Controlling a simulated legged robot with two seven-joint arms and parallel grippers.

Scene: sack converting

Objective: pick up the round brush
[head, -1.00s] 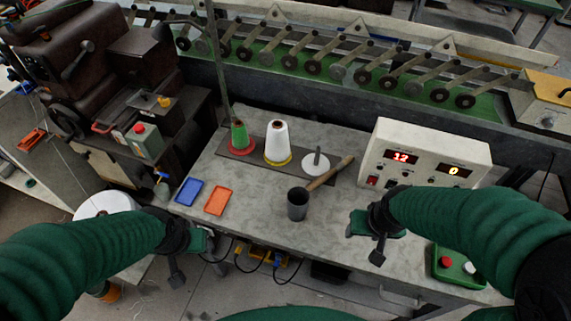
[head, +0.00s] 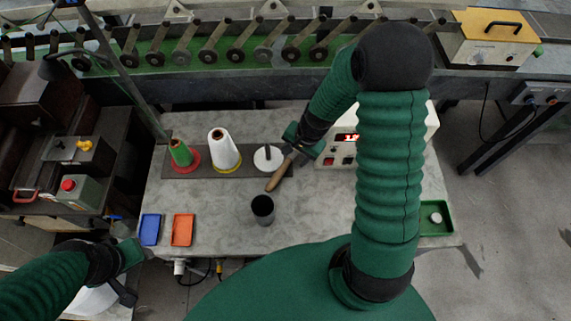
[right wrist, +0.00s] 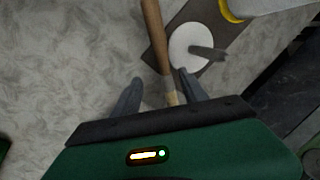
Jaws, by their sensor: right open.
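The round brush (head: 278,176) lies on the grey table with its wooden handle slanting toward the front left. Its far end is hidden by my right gripper (head: 291,153) in the head view. In the right wrist view, the handle (right wrist: 155,38) runs down between the two spread fingers of the right gripper (right wrist: 160,80), and a paler band shows near its lower end. The right gripper is open, with a gap to the handle on the left side. My left gripper (head: 134,273) is empty with its fingers apart, off the table's front left corner.
A dark cup (head: 263,209) stands in front of the brush. A white disc with a peg (head: 267,160), a white cone (head: 223,150) and a green cone (head: 181,154) stand on a dark strip. Blue (head: 150,229) and orange (head: 182,229) trays lie front left. A display box (head: 338,150) stands right.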

